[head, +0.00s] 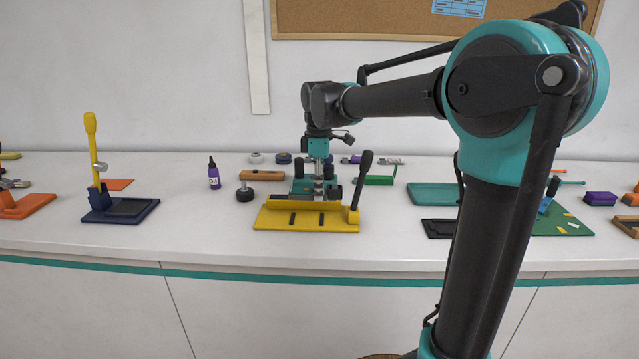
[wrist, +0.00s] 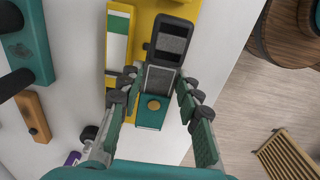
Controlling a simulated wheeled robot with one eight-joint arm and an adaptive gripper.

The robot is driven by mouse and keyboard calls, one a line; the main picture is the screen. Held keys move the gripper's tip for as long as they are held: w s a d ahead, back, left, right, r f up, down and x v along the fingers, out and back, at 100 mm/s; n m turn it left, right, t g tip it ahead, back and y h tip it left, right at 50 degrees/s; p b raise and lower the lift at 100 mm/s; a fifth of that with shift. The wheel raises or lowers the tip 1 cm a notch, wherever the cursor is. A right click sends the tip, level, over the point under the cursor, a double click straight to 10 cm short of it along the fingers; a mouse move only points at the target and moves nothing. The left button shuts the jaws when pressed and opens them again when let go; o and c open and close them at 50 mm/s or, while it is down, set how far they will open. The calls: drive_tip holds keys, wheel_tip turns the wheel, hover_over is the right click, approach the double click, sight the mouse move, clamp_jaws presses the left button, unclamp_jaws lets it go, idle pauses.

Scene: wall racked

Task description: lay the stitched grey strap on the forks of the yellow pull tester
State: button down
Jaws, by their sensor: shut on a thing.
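The yellow pull tester (head: 300,215) stands near the front of the bench, with dark slots in its base and a black lever (head: 361,180) at its right end. Its yellow body (wrist: 149,22) also fills the top middle of the wrist view. My gripper (head: 319,186) points down above or just behind the tester. In the wrist view its fingers (wrist: 158,84) are shut on the grey strap (wrist: 159,79), which lies lengthwise between them. A teal block with a gold disc shows below the strap; I cannot tell whether it belongs to it. The forks and any contact with them are unclear.
A teal frame with black-topped posts (wrist: 25,45) stands behind the tester. A wooden-handled tool (wrist: 32,116) and a purple bottle (head: 214,177) are to its left. A teal tray (head: 433,194) lies to the right. The bench's front strip is clear.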

sight(319, 220)
drive_tip(key=shift+f, duration=3)
drive_tip(key=shift+f, duration=0.6)
drive_tip(key=c, duration=1)
unclamp_jaws()
wheel_tip(319, 220, up, 12)
drive_tip(key=shift+r, duration=0.1)
drive_tip(key=shift+s, duration=0.15)
